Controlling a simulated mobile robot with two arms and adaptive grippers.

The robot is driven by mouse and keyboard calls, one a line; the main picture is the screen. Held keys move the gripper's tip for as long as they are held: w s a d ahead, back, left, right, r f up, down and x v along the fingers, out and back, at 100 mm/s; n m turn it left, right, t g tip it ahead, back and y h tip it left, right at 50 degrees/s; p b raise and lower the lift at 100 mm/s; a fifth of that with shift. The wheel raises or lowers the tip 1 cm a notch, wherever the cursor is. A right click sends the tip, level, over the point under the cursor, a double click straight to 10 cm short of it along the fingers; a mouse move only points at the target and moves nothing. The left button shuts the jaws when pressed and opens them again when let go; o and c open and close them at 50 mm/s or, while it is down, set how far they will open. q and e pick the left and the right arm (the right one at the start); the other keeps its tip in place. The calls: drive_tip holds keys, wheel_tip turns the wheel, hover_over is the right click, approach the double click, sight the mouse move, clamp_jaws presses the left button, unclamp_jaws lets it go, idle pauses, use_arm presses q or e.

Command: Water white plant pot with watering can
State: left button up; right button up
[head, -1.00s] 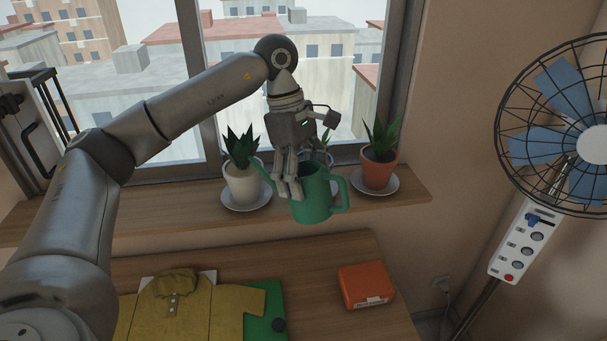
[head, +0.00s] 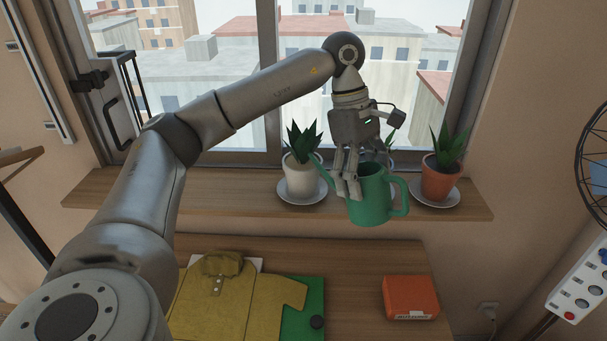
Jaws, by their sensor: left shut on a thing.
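The green watering can (head: 371,198) hangs just in front of the window sill, roughly upright, with its handle to the right and its spout to the left. My left gripper (head: 347,190) is shut on the watering can at its left rim side. The white plant pot (head: 302,180) with a spiky green plant stands on a saucer on the sill, left of the can. The can's spout reaches close to the pot's right side; I cannot tell if they touch. My right gripper is not in view.
An orange pot (head: 440,178) stands on a saucer at the right of the sill (head: 180,200). Another plant is mostly hidden behind my gripper and the can. Below, a table holds a folded yellow shirt (head: 225,300) and an orange box (head: 410,297). A fan (head: 598,180) stands at the right edge.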

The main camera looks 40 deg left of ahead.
sight(368, 170)
use_arm(q)
drive_tip(key=shift+r, duration=0.1)
drive_tip(key=shift+r+h, duration=0.4)
drive_tip(key=shift+r, duration=0.1)
drive_tip(key=shift+r, duration=0.1)
idle(0.3)
drive_tip(key=shift+r+h, duration=0.4)
drive_tip(key=shift+r, duration=0.05)
drive_tip(key=shift+r, duration=0.1)
drive_tip(key=shift+a+r+h+p, duration=0.15)
drive_tip(key=shift+r+h+p, duration=0.2)
drive_tip(key=shift+r+h, duration=0.1)
idle(0.5)
drive_tip(key=shift+r, duration=0.15)
idle(0.8)
drive_tip(key=shift+a+r+h, duration=0.15)
drive_tip(key=shift+r+h, duration=0.2)
drive_tip(key=shift+r, duration=0.05)
